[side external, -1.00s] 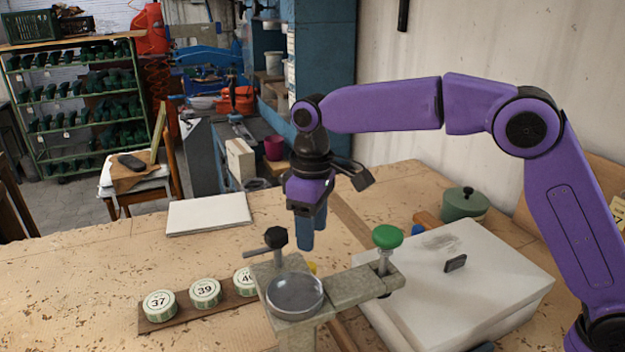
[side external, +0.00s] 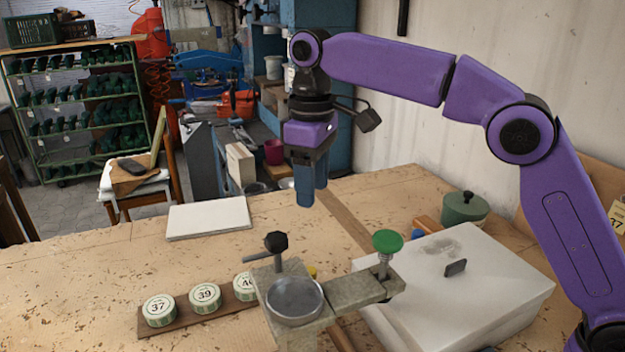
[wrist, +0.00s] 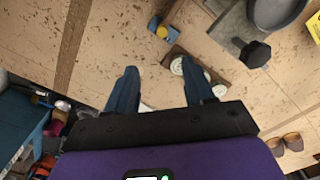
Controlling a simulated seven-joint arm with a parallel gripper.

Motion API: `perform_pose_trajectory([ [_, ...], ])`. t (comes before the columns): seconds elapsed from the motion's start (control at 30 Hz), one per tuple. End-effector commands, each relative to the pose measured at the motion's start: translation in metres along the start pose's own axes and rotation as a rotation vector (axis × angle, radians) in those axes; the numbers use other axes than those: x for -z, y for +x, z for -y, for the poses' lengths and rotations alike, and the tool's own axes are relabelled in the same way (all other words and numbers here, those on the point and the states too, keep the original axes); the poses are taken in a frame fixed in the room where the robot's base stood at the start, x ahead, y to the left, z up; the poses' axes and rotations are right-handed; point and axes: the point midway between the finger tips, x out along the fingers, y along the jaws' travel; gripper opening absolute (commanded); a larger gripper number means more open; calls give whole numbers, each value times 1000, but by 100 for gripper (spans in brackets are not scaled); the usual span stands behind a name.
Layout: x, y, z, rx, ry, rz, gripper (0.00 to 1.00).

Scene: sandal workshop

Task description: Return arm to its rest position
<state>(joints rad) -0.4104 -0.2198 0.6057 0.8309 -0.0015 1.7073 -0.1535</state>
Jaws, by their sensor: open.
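My gripper (side external: 312,188) hangs pointing down above the workbench (side external: 100,270), behind the grey clamp stand in the side view. Its blue fingers are empty. In the wrist view the two fingers of my gripper (wrist: 160,88) stand apart, with bench top between and beyond them. The purple arm links reach in from the right and arch over the bench.
The clamp stand (side external: 350,294) carries a round dish (side external: 294,298) and a green knob (side external: 387,241). Numbered round tins sit on a wooden strip (side external: 182,318). A white lidded box (side external: 500,290), a green pot (side external: 464,208) and a white slab (side external: 208,217) also stand on the bench.

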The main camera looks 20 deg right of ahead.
Motion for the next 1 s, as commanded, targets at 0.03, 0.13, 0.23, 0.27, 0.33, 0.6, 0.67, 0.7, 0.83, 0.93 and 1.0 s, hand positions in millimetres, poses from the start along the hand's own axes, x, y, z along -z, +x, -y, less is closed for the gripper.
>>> perform_pose_trajectory([
  [0.03, 0, 0, 0, 0, 0, 0, 53],
  [0.13, 0, 0, 0, 0, 0, 0, 53],
  [0.23, 0, 0, 0, 0, 0, 0, 53],
  [0.27, 0, 0, 0, 0, 0, 0, 53],
  [0.33, -1, 0, 0, 1, 2, -2, 53],
  [0.6, -35, -13, 12, 24, 56, -38, 53],
  [0.67, -48, -16, 16, 33, 76, -49, 53],
  [0.7, -58, -17, 18, 40, 89, -54, 53],
  [0.83, -90, -20, 26, 63, 135, -75, 53],
  [0.93, -114, -20, 32, 80, 166, -87, 53],
  [1.0, -131, -19, 36, 92, 186, -93, 53],
])
